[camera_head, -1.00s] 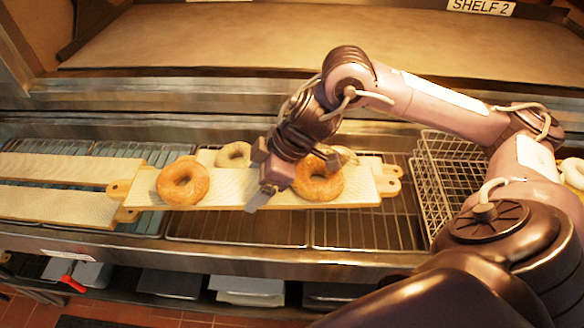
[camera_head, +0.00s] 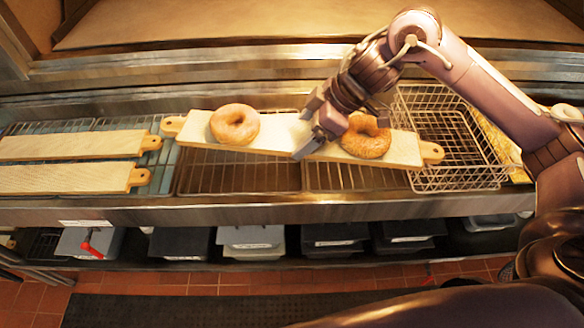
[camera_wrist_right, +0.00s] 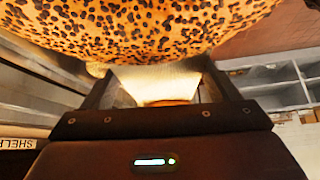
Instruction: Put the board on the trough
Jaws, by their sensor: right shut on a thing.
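The board (camera_head: 278,131) is a long pale plank with a wooden knob at each end. It carries two browned bagels, one on the left (camera_head: 234,124) and a seeded-looking one on the right (camera_head: 365,137). My right gripper (camera_head: 316,133) is shut on the board's middle, between the bagels, and holds it slightly tilted, right end lower, over the trough (camera_head: 270,210). In the right wrist view a pale strip of board (camera_wrist_right: 155,82) shows between the fingers, and a dark-spotted bagel (camera_wrist_right: 160,28) fills the top. My left gripper is out of view.
Two empty boards, one behind (camera_head: 70,145) and one in front (camera_head: 65,179), lie on the trough's left part. A wire basket (camera_head: 455,150) stands at the right, close to the held board's right knob. Bare wire rack (camera_head: 235,178) shows below the held board.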

